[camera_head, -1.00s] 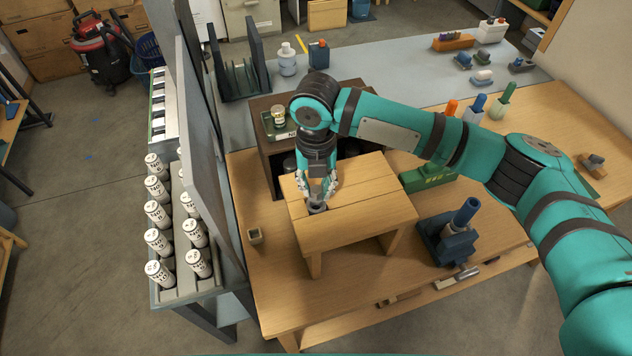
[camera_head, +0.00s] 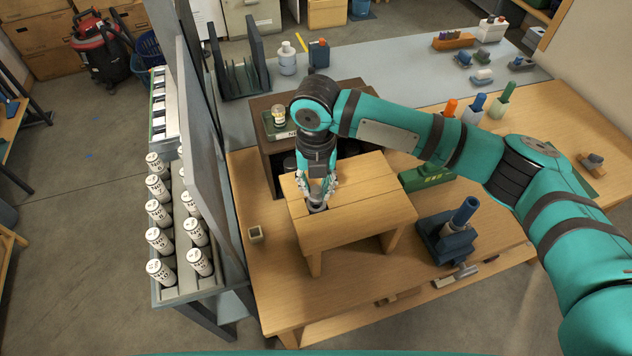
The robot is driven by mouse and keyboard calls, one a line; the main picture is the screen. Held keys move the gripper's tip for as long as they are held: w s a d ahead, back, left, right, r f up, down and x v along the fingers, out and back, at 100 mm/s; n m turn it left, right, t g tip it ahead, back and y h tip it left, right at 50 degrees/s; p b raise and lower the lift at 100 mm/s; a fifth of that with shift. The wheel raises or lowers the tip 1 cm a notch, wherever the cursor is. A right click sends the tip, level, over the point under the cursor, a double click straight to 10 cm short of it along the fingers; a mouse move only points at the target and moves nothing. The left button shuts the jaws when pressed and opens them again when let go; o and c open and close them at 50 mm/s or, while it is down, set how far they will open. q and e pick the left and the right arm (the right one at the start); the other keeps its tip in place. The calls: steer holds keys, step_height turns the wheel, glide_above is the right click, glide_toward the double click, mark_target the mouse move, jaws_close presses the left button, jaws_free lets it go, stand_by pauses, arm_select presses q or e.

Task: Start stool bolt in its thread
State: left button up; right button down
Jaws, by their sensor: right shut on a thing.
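The small wooden stool (camera_head: 360,217) stands upright on the workbench in the head view. My right gripper (camera_head: 318,198) points straight down over the left part of its top. It is shut on a grey round piece, which I take for the stool bolt (camera_head: 317,206), low against the stool's top. The bolt's lower end and the thread are hidden, so I cannot tell whether the bolt sits in it. My left gripper does not show.
A blue clamp-like device (camera_head: 447,236) stands right of the stool, and a green box (camera_head: 428,178) lies behind it. A dark shelf unit (camera_head: 268,150) is close behind the gripper.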

steer(key=shift+f+b, duration=0.4)
steer(key=shift+f, duration=1)
steer(key=shift+r+m+p, duration=0.15)
steer(key=shift+m+p, duration=0.45)
steer(key=shift+p, duration=0.1)
steer(key=shift+m+p, duration=0.3)
steer(key=shift+m, duration=0.2)
steer(key=shift+d+m, duration=0.1)
steer(key=shift+m, duration=1.2)
steer(key=shift+f+m, duration=0.2)
steer(key=shift+m, duration=0.9)
